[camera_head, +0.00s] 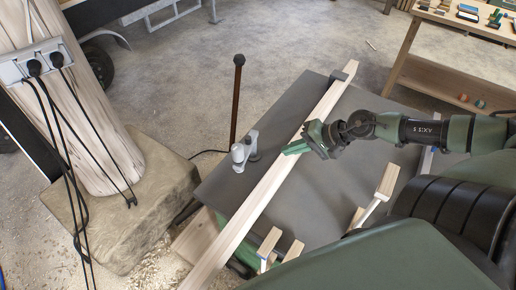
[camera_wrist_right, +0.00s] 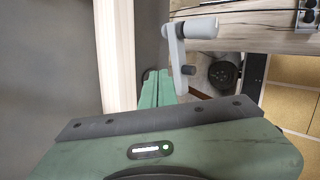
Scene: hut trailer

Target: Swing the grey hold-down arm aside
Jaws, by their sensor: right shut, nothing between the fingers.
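The grey hold-down arm (camera_head: 241,153) stands at the left edge of the dark bench top (camera_head: 335,165), beside a long pale wooden beam (camera_head: 262,193) lying across the bench. My right gripper (camera_head: 287,151) is shut and empty. Its green fingertips are over the beam in the head view, short of the grey arm. My left gripper is out of view.
A brown rod (camera_head: 237,100) with a dark knob rises behind the bench. A dark stop (camera_head: 345,70) sits at the beam's far end. Several wooden pieces (camera_head: 380,190) stand at the near side. A thick log post (camera_head: 75,130) with cables is at left.

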